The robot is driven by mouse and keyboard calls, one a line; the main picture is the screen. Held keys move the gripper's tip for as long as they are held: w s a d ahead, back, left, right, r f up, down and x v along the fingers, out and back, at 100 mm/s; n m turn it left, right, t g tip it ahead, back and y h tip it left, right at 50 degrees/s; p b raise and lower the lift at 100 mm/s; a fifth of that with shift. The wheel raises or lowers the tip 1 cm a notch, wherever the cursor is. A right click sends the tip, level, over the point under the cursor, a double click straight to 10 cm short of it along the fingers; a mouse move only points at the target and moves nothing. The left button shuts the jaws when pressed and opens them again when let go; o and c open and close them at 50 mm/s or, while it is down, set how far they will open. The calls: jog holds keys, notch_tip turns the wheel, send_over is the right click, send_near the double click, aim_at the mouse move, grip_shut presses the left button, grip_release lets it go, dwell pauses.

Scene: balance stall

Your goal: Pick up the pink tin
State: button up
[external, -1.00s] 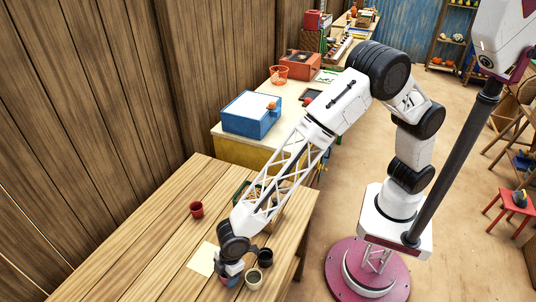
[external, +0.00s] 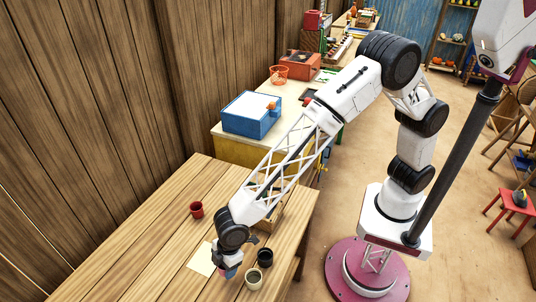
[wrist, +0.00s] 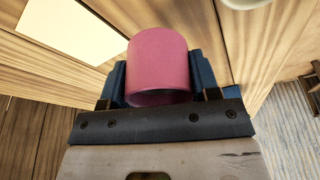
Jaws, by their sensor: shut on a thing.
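The pink tin (wrist: 157,62) sits between the two blue fingers of my gripper (wrist: 157,76) in the wrist view. The fingers press on its two sides, and its open rim faces the camera. In the external view my gripper (external: 229,269) points down near the front of the wooden table (external: 150,245), beside a pale sheet. The tin is small and mostly hidden by the fingers there. It appears to be held above the table, though the exact gap is hard to tell.
A cream cup (external: 253,280) and a dark cup (external: 264,257) stand close to the right of my gripper. A red cup (external: 196,209) stands farther back. The pale sheet (external: 202,260) lies to the left. The table's left front is clear.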

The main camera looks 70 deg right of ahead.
jog(key=shift+r, duration=2.2)
